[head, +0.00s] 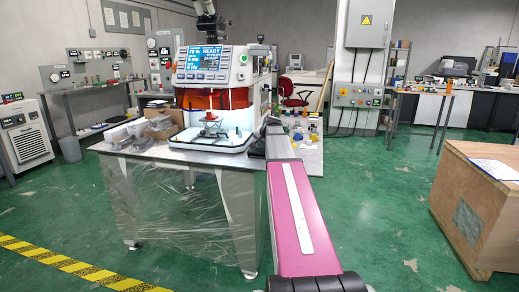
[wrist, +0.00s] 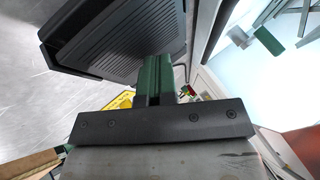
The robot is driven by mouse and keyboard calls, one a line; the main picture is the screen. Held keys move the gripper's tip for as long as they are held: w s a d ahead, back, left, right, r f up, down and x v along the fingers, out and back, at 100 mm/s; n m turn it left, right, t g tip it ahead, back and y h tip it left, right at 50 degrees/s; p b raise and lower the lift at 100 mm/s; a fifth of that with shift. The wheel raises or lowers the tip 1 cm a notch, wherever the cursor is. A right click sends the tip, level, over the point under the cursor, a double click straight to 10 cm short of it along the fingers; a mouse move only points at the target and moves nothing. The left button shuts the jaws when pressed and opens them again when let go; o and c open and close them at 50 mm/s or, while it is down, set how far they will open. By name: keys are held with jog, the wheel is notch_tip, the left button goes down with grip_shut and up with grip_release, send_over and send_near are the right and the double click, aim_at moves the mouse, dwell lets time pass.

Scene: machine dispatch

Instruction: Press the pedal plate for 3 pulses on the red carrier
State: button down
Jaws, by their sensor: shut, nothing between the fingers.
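The pedal plate (wrist: 125,35) is a black ribbed pad on a dark base, large at the upper left of the wrist view. My gripper (wrist: 159,62) is shut and empty, its green-and-dark fingers close to the edge of the pedal plate. I cannot tell whether the fingertips touch it. The red carrier (head: 211,117) sits low inside the open white machine (head: 243,75), on its pale bed, under an orange-red shield. In the head view my arm reaches to the right side of the machine and hides the gripper. The machine's blue screen (head: 212,51) reads READY.
The machine stands on a grey table (head: 180,152) with a cardboard box (head: 161,128) and grey trays at left. Small coloured items lie on the surface right of my arm. A wooden crate (head: 478,200) stands at far right. Green floor is open between.

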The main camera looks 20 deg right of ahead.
dwell(0.5)
jog(key=shift+w+r, duration=0.1)
jog(key=shift+r, duration=0.8)
jog(key=shift+r, duration=0.1)
jog(key=shift+w+d+r, duration=0.1)
jog(key=shift+w+r, duration=0.05)
jog(key=shift+r, duration=1.05)
jog(key=shift+w+d+r, duration=0.1)
jog(key=shift+r, duration=1.1)
jog(key=shift+r, duration=0.1)
dwell(0.6)
notch_tip(320, 180, up, 4)
jog(key=shift+w+d+f, duration=0.1)
jog(key=shift+w+f, duration=0.05)
jog(key=shift+f, duration=0.05)
dwell(0.4)
jog(key=shift+s+a+f, duration=0.1)
jog(key=shift+s+f, duration=0.05)
jog(key=shift+f, duration=1.3)
jog(key=shift+s+a+f, duration=0.1)
jog(key=shift+f, duration=1.4)
jog(key=shift+s+a+f, duration=0.1)
jog(key=shift+s+f, duration=0.05)
jog(key=shift+f, duration=1.3)
